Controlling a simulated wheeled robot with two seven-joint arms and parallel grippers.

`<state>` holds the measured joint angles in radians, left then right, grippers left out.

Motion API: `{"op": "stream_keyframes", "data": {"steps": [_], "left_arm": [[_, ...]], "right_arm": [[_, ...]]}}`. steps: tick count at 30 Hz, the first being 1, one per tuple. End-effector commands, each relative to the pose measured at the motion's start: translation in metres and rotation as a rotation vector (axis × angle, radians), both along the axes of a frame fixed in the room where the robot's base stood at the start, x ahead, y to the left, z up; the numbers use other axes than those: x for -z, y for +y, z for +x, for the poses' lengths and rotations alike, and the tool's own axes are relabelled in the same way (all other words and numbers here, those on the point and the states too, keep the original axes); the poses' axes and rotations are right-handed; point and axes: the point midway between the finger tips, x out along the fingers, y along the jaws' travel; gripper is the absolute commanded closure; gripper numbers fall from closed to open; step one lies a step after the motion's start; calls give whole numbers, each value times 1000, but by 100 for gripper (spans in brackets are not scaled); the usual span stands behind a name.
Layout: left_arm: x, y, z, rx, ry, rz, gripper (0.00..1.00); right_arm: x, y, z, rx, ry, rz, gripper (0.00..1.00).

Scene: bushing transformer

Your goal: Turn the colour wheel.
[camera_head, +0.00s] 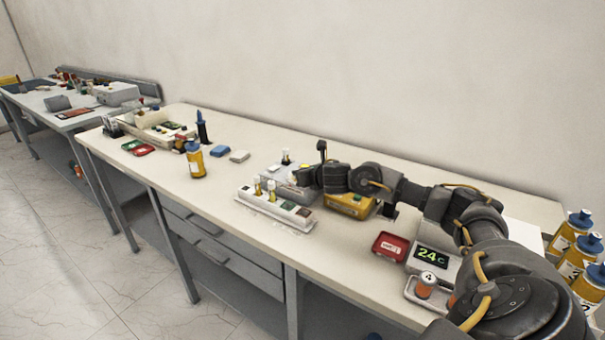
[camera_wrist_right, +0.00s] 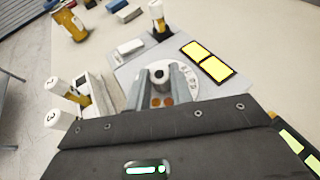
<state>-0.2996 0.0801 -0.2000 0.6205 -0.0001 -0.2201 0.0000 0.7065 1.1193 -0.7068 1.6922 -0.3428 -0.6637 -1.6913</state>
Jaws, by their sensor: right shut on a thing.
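The colour wheel (camera_wrist_right: 185,84) is a pale disc with orange spots on a grey device (camera_wrist_right: 135,72), seen in the right wrist view. A dark round knob (camera_wrist_right: 159,73) stands at its middle. My right gripper (camera_wrist_right: 160,80) has its two grey fingers on either side of this knob and is shut on it. In the head view the right gripper (camera_head: 306,177) reaches in from the right over the grey device (camera_head: 276,182) and hides the wheel. My left gripper is in neither view.
A white rack (camera_head: 290,213) with yellow vials stands in front of the device. Two lit yellow windows (camera_wrist_right: 208,61) lie beside the wheel. A yellow box (camera_head: 349,206), a red tray (camera_head: 390,247) and a display reading 24 (camera_head: 432,257) are to the right.

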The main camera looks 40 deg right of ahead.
Motion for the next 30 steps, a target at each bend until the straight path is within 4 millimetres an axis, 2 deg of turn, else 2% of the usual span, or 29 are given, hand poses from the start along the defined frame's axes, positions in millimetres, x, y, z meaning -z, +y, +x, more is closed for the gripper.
{"op": "stream_keyframes", "data": {"steps": [14, 15, 19, 30], "left_arm": [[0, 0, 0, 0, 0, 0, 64], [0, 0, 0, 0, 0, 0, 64], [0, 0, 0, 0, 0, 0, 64], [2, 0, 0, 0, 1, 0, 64]], "right_arm": [[0, 0, 0, 14, -1, 0, 100], [0, 0, 0, 14, -1, -1, 73], [0, 0, 0, 14, 0, 0, 56], [-2, 0, -5, 13, -1, -2, 56]]}}
